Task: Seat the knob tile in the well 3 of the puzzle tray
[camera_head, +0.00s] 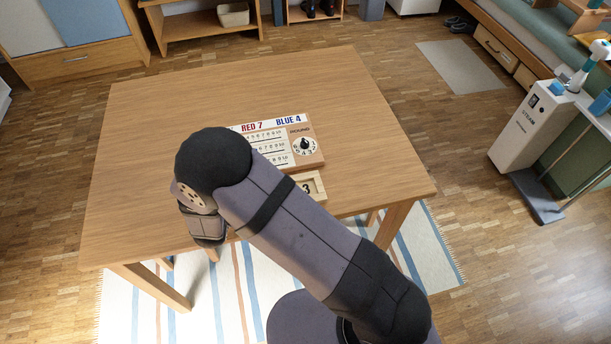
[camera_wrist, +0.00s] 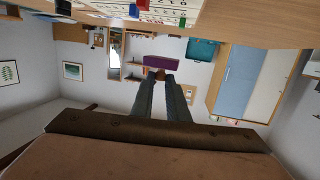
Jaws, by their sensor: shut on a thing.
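The purple knob tile (camera_wrist: 162,60) shows in the wrist view, at the tips of my gripper (camera_wrist: 161,76). The two dark fingers are shut on its small brown knob. In the head view, my arm hides the tile and fingers; only the dark wrist shows, over the table's front left part. The puzzle tray (camera_head: 321,178) is a light wooden piece on the table with a black "3" in its right end. My arm covers the rest of it, so its other wells are hidden.
A scoreboard (camera_head: 312,158) with "RED 7", "BLUE 4" and a round dial lies just behind the tray. Coloured pegs show at the top of the wrist view. The wooden table (camera_head: 130,150) is bare at the left, back and right.

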